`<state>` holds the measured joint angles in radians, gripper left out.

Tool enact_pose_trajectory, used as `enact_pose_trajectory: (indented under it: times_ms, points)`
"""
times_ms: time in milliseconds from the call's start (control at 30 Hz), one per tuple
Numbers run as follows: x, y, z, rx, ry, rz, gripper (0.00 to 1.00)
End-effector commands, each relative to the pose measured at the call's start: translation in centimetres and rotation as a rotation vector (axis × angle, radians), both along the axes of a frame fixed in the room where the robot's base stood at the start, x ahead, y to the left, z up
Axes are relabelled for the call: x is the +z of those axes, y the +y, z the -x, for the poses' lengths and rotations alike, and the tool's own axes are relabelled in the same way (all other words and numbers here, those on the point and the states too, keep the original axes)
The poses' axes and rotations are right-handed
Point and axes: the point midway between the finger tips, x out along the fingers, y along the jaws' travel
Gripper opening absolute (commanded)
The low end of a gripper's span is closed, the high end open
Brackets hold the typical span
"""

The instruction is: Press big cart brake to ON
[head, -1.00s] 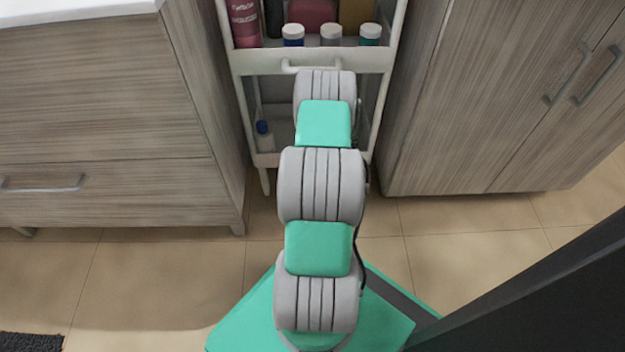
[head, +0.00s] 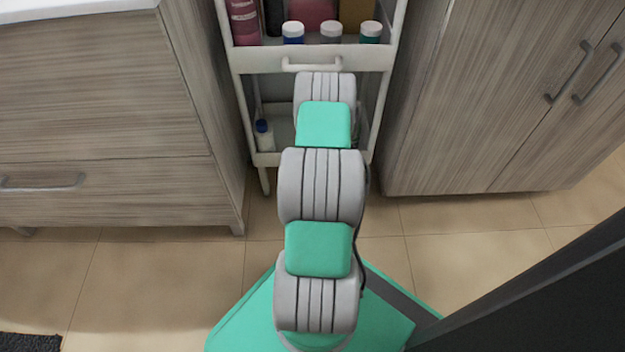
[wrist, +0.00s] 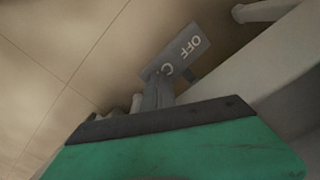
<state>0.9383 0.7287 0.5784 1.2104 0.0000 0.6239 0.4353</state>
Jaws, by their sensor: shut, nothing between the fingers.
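The big cart brake (wrist: 190,50) is a grey tab in the wrist view with white "OFF" lettering on its upper part. Part of another letter shows below, and the rest of that marking is hidden behind my gripper (wrist: 158,88). My gripper is shut and empty, with its grey fingers in front of the lower end of the brake. I cannot tell whether they touch it. The white cart (head: 312,60) stands ahead in the head view. My arm covers its lower middle, and the brake and gripper are hidden there.
Wooden cabinets stand close on the left (head: 105,115) and right (head: 490,110) of the cart. Capped jars (head: 331,33) stand on its upper shelf, and a blue-capped bottle (head: 264,135) is on the lower one. The tiled floor (head: 180,275) is clear in front.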

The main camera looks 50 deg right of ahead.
Motion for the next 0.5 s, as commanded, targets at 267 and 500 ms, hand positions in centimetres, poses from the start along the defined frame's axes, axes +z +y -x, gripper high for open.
enact_pose_trajectory:
  times_ms: [267,500]
  points:
    - [-0.5,0.0,0.0,0.0,0.0,0.0,0.0]
    - [-0.88,0.03,0.01,0.0,0.0,-0.001,0.0]
